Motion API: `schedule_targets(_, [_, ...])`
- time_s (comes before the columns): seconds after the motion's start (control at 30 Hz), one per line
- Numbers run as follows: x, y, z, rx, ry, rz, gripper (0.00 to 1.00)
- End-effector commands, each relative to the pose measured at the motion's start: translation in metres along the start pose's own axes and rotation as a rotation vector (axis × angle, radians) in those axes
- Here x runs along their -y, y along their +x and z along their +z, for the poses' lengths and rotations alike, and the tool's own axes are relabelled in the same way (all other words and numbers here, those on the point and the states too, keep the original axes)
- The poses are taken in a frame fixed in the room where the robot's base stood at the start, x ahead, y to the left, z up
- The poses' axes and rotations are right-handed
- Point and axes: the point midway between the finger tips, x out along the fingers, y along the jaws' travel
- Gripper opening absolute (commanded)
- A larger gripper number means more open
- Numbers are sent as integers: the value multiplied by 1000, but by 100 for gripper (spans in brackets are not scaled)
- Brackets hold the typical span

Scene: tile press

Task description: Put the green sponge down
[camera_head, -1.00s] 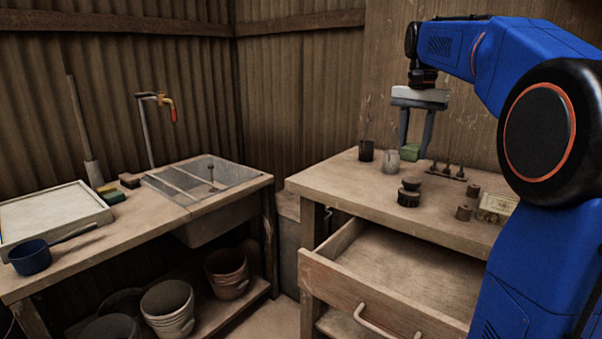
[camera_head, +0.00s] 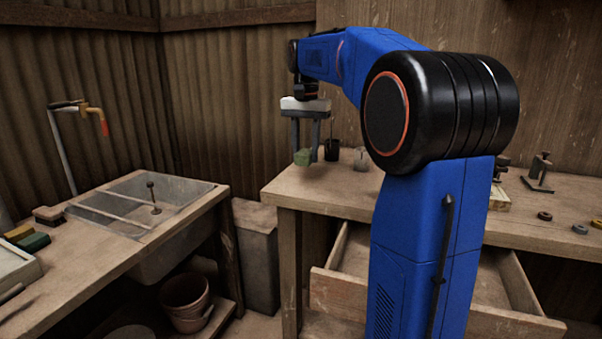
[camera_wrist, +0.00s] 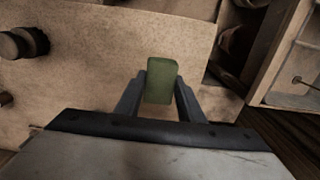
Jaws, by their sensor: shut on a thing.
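The green sponge (camera_head: 303,158) is held between the two fingers of my gripper (camera_head: 305,150). In the wrist view, the sponge (camera_wrist: 161,80) stands out past the fingertips, with one finger on each side. It is in the air above the right workbench (camera_head: 290,190), near that bench's left end. In the wrist view, bare bench top (camera_wrist: 95,65) lies below and to the left of the sponge, and the bench edge runs just right of it. The gap between sponge and bench top is hard to judge.
A black cup (camera_head: 332,150) and a grey cup (camera_head: 361,160) stand right of the sponge. The bench's drawer (camera_head: 338,298) is open. The left bench bears a sink (camera_head: 150,205), and a dark green block (camera_head: 34,243) and a yellow block (camera_head: 18,233) beside it.

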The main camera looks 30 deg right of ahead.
Motion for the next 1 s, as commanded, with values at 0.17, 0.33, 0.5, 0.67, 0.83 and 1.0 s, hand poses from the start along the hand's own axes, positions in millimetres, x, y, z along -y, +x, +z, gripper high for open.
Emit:
schedule_targets(0.17, [0, 16, 0, -1, 0, 0, 7])
schedule_targets(0.33, [0, 28, 0, 1, 0, 1, 7])
schedule_targets(0.5, [0, 51, 0, 1, 0, 1, 7])
schedule_targets(0.67, [0, 59, 0, -1, 0, -1, 7])
schedule_targets(0.83, [0, 58, 0, -1, 0, -1, 7])
schedule_targets(1.0, [0, 61, 0, -1, 0, -1, 44])
